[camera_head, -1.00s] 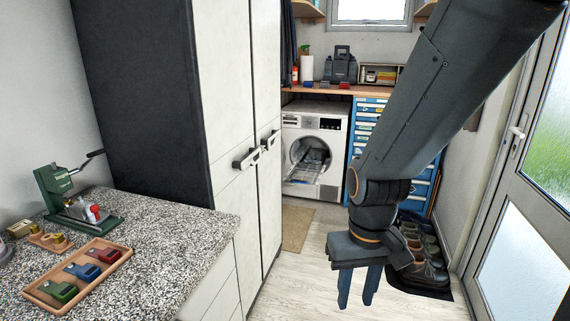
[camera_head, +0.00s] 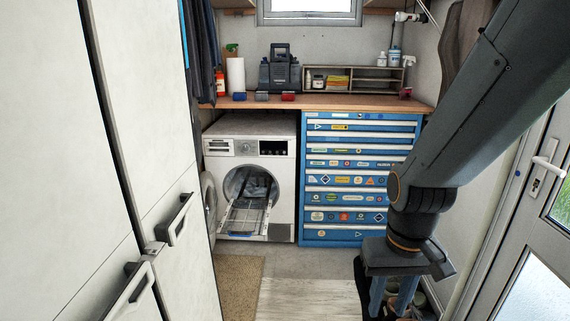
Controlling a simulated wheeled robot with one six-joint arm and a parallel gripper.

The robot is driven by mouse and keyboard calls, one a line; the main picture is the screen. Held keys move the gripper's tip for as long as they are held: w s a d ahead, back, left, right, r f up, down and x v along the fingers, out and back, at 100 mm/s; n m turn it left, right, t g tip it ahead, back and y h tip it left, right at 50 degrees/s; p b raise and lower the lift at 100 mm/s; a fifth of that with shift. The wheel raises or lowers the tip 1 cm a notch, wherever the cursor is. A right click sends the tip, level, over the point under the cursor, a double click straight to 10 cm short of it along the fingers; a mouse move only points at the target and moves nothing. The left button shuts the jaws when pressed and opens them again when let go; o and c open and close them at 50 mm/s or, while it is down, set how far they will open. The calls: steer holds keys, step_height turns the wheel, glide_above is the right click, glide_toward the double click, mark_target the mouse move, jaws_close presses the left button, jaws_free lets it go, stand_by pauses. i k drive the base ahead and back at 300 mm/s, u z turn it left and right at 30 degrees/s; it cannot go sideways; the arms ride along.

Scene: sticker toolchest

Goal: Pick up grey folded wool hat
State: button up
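I see no grey folded wool hat in the head view. My gripper (camera_head: 391,298) hangs at the lower right with its blue fingers pointing down, above the floor by the shoes. The fingers look apart with nothing between them, though their tips are near the bottom edge. The blue toolchest (camera_head: 360,181) stands at the back under the worktop, its several stickered drawers looking shut. My arm hides part of its right side.
A white washing machine (camera_head: 250,180) with its round door open stands left of the toolchest. A wooden worktop (camera_head: 330,103) holds a grey case (camera_head: 279,74) and a shelf unit (camera_head: 352,80). Tall white cabinets (camera_head: 60,170) line the left. A glazed door (camera_head: 540,190) is right.

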mark_target(259, 95)
steer(key=u, duration=0.05)
steer(key=i, duration=1.75)
steer(key=u, duration=0.5)
steer(key=i, duration=1.9)
steer(key=u, duration=0.5)
